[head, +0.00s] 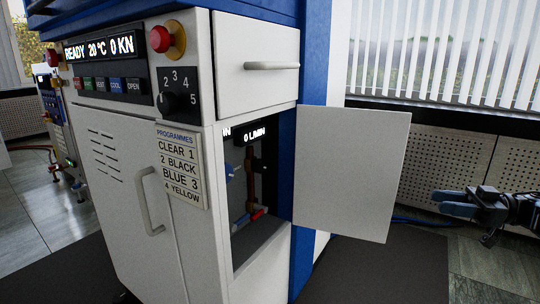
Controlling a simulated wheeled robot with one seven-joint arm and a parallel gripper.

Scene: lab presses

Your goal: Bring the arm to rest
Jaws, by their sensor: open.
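My gripper (448,203) reaches in from the right edge, pointing left, with its fingers clear of everything. It is open and nothing shows between the fingers. It is to the right of the open white side door (352,172) of the press (105,185), apart from it. The display on the press front (98,48) reads READY, 20 °C, 0 KN. Inside the open compartment are a pipe, blue and red valve handles and a readout of 0 L/MIN (254,134).
A closed drawer (258,65) sits above the compartment. A programme dial (178,92) and red button (160,38) are on the front. A perforated panel (440,150) and window blinds stand behind. A dark mat (400,270) covers the floor. Another machine stands at far left.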

